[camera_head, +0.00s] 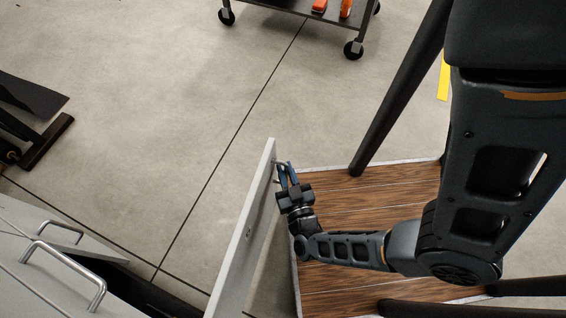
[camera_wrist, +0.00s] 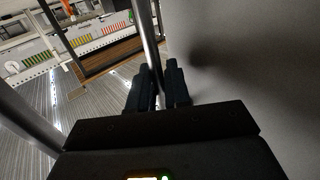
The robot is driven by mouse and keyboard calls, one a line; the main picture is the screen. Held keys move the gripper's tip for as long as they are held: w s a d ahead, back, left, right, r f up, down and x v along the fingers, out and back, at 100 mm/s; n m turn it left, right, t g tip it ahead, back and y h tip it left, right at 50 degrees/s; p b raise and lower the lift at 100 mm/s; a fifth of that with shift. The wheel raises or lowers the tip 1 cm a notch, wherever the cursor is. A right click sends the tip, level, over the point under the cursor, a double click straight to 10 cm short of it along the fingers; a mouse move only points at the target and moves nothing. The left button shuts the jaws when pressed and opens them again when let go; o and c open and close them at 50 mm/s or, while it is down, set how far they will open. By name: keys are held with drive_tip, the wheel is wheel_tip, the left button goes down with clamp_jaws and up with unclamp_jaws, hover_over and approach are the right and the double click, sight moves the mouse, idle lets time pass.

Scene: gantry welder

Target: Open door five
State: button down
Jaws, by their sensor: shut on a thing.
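A pale grey door (camera_head: 243,232) stands swung out from the cabinet in the head view, seen almost edge-on. I cannot read a number on it. My gripper (camera_head: 284,172) is at the door's far end, on its right-hand face. In the wrist view, a metal bar handle (camera_wrist: 147,38) runs between the fingers of my gripper (camera_wrist: 158,78), which is shut on it. The door's grey face (camera_wrist: 245,70) fills the right side of that view. The handle is mostly hidden by the fingers in the head view.
The cabinet front (camera_head: 40,265) with bar handles (camera_head: 75,270) is at lower left, beside a dark gap. A wood-plank surface (camera_head: 400,210) lies right of the door. A wheeled cart (camera_head: 300,8) stands at the top. The concrete floor (camera_head: 150,120) left of the door is clear.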

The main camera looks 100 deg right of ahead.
drive_tip(key=c, duration=1.3)
unclamp_jaws()
drive_tip(key=v, duration=0.8)
drive_tip(key=shift+b, duration=0.35)
drive_tip(key=shift+w, duration=0.1)
